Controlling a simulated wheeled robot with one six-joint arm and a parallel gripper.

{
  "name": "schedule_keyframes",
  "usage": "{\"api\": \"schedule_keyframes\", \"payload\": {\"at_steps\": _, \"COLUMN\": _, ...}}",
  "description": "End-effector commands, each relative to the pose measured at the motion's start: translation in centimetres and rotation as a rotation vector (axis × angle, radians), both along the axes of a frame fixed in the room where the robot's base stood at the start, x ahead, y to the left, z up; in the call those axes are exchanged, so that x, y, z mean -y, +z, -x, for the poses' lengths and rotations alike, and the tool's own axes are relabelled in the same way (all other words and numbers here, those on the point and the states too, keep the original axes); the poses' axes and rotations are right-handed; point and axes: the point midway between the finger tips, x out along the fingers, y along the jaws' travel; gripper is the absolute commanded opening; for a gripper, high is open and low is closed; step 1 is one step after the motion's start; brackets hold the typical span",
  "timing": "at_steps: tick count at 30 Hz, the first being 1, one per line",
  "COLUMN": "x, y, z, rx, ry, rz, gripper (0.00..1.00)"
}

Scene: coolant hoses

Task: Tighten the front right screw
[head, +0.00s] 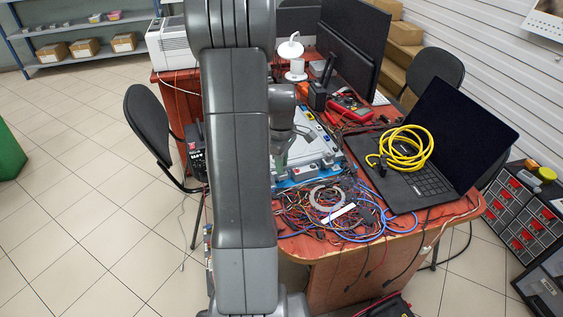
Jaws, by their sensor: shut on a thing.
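A flat pale-grey unit with a blue base (322,151) lies on the red-brown table, partly hidden behind my arm. My gripper (282,140) is over its left side, pointing down and partly covered by my arm. It is shut on a slim tool with a greenish part (281,159), which looks like a screwdriver. The tool's tip is close to the unit's near-left edge; I cannot tell whether it touches. The front right screw is too small to make out.
A tangle of coloured wires (330,208) covers the table (330,250) in front of the unit. To the right, an open laptop (432,185) bears a yellow cable coil (406,148). A red multimeter (350,106) and monitors (352,50) stand behind. Chairs (150,120) flank the table.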

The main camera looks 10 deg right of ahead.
Motion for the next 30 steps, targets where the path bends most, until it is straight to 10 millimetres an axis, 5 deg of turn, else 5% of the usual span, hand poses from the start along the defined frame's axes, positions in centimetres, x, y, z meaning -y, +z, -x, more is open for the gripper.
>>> {"api": "schedule_keyframes", "payload": {"at_steps": 11, "x": 0.02, "y": 0.06, "z": -0.05, "rx": 0.0, "ry": -0.123, "rz": 0.0, "gripper": 0.0}}
{"api": "schedule_keyframes", "payload": {"at_steps": 30, "x": 0.15, "y": 0.07, "z": -0.14, "rx": 0.001, "ry": -0.705, "rz": 0.0, "gripper": 0.0}}
